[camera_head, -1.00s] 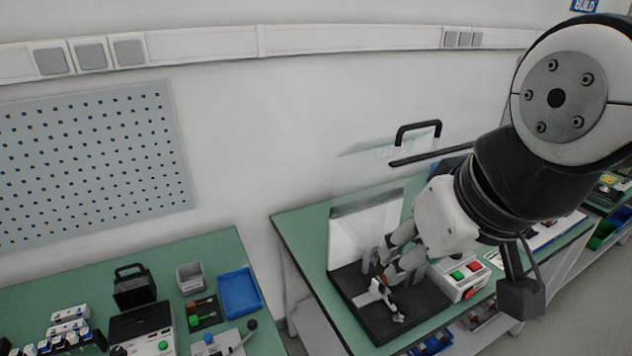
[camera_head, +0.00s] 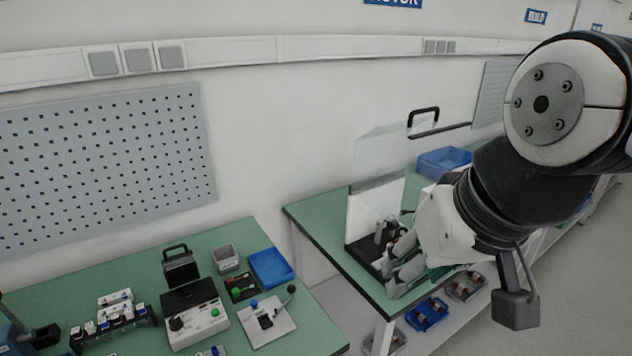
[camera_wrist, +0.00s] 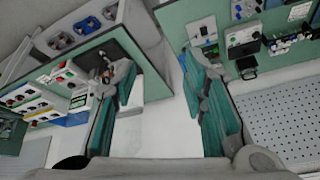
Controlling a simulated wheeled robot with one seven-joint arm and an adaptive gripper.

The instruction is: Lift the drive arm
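My gripper (camera_head: 398,265) is open, in front of the black test fixture (camera_head: 362,249) on the right bench and partly covering it. In the wrist view my gripper (camera_wrist: 160,70) has its two fingers wide apart, with nothing between them but the floor and bench edges. On the left bench a pale plate (camera_head: 279,326) carries a slim lever with a dark knob (camera_head: 291,289), tilted up to the right; my gripper is well away from it. I cannot tell for sure which part is the drive arm. The fixture's inner parts are mostly hidden by my fingers.
The left bench holds a control box (camera_head: 197,318), a blue tray (camera_head: 270,268), a grey bin (camera_head: 225,259) and a black block (camera_head: 180,268). A gap separates the two benches.

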